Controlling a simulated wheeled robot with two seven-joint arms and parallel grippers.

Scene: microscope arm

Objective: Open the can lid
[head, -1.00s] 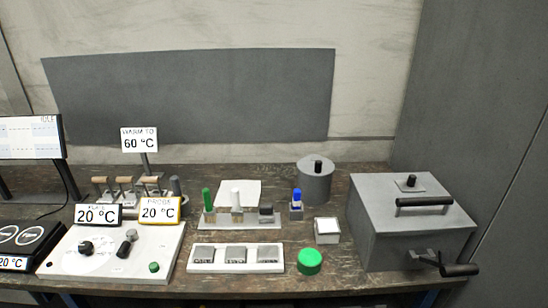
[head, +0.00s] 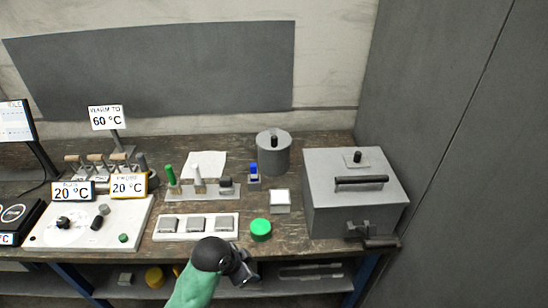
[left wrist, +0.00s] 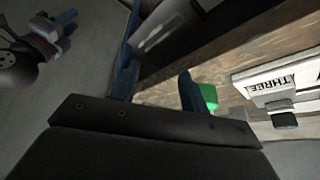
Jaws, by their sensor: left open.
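The grey can (head: 272,158) stands upright at the back of the bench in the head view, right of centre. Its flat grey lid with a black knob (head: 274,140) sits on top. My left gripper (head: 243,272) is at the bottom of the head view, in front of the bench edge, well away from the can. In the left wrist view its two dark blue fingers (left wrist: 157,85) are apart with nothing between them. What looks like my right gripper (left wrist: 62,28) shows small at the upper left of that view; its jaws are unclear.
A big grey box (head: 350,205) with a black handle and a crank stands right of the can. A green round piece (head: 261,229), a small white-topped block (head: 280,201) and a blue-capped item (head: 253,172) lie between bench edge and can. A vial rack (head: 203,193) is left.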

